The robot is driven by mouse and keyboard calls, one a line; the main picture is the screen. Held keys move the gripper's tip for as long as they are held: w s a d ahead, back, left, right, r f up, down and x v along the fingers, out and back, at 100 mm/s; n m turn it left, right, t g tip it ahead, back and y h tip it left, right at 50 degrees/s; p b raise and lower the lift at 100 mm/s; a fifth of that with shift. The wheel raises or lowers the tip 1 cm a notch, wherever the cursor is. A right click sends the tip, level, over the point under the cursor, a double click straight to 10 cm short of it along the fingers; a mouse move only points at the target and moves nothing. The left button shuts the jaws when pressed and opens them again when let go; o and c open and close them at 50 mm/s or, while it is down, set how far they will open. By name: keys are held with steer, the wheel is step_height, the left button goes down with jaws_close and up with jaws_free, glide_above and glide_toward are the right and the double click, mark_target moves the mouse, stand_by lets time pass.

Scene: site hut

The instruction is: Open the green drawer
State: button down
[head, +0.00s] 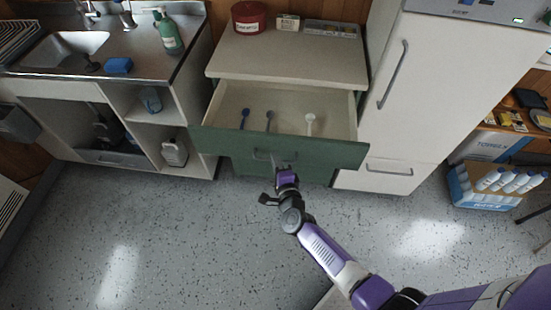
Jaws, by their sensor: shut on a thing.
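The green drawer (215,140) is pulled out from the cabinet in the middle of the head view. Its pale inside is visible from above. Two dark-handled utensils (244,118) and a white utensil (310,121) lie in it. The drawer has a bar handle (261,154) on its green front. My gripper (279,163) is at the front of the drawer and shut on the handle. The fingertips are small in this view, and the wrist partly covers the drawer front.
A white fridge (400,95) stands right of the cabinet, and a sink unit (130,60) stands left. The cabinet top (290,60) bears a red tin (248,17). A crate of bottles (490,200) sits at right. The speckled floor (180,240) in front is clear.

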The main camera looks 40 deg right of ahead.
steer(key=c, duration=1.5)
jaws_free()
steer(key=v, duration=0.7)
steer(key=shift+s+a, duration=0.25)
steer(key=shift+s, duration=0.1)
